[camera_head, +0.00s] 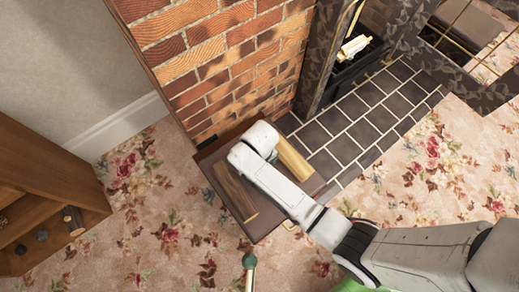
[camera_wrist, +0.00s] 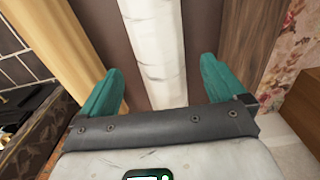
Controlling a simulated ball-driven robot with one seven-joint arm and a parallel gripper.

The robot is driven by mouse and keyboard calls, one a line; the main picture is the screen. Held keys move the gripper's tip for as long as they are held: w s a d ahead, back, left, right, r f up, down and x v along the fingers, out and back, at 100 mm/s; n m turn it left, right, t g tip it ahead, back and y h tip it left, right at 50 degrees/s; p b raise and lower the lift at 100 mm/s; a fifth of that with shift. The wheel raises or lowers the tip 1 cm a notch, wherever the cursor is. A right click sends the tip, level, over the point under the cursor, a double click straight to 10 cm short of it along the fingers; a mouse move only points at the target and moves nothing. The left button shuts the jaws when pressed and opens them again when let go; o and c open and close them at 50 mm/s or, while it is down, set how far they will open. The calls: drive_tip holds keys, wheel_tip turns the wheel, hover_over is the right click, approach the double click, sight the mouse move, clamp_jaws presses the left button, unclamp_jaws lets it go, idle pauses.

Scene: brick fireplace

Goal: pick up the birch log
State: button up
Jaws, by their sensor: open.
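The birch log (camera_wrist: 155,45) has pale whitish bark with faint grey marks. It runs up the middle of the wrist view, between the two teal fingers of my gripper (camera_wrist: 161,85). The gripper is open, with a finger on either side of the log and visible gaps to it. I cannot tell how far the fingertips reach down beside it. In the head view my arm covers the fingers and the birch log.
A yellowish log (camera_head: 294,158) and a dark brown log (camera_head: 234,192) lie on either side of my arm on a brown wooden surface (camera_head: 262,226). A brick wall (camera_head: 225,60) stands close behind. Tiled hearth (camera_head: 350,125) and fireplace are right; a wooden shelf (camera_head: 50,165) is left.

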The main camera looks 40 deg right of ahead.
wheel_tip(320, 180, down, 5)
drive_tip(key=shift+r+b, duration=0.2)
drive_tip(key=shift+b, duration=0.8)
drive_tip(key=shift+c, duration=0.4)
drive_tip(key=shift+w+r, duration=0.1)
drive_tip(key=c, duration=1.3)
